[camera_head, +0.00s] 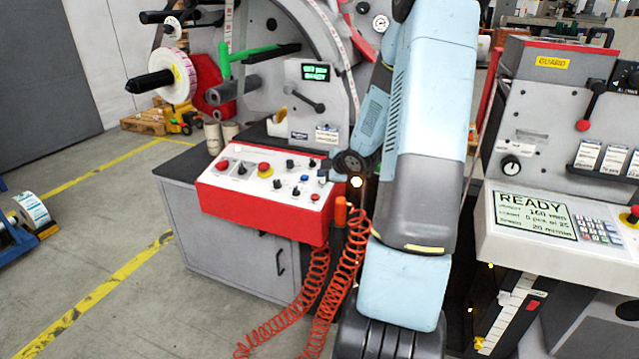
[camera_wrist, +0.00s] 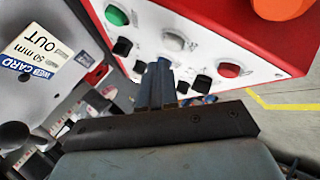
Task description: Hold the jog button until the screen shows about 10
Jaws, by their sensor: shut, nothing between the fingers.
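The control panel (camera_head: 222,191) is a red box with a white sloped face carrying several knobs and buttons. In the wrist view its white face (camera_wrist: 200,52) shows a green button (camera_wrist: 116,15), a white button (camera_wrist: 173,40), a red button (camera_wrist: 229,70) and black ones. Labels are too small to read, so I cannot tell which is the jog button. My gripper (camera_wrist: 161,64) is shut and empty, its fingertips over the panel face just below the white button; contact is unclear. A small green screen (camera_head: 315,71) sits above the panel; its text is unreadable.
Another machine with a READY screen (camera_head: 535,215) and keypad stands at the right. Red coiled hoses (camera_head: 312,285) hang below the panel. A label roll (camera_head: 180,77) is at upper left. The floor (camera_head: 95,215) at left is mostly clear.

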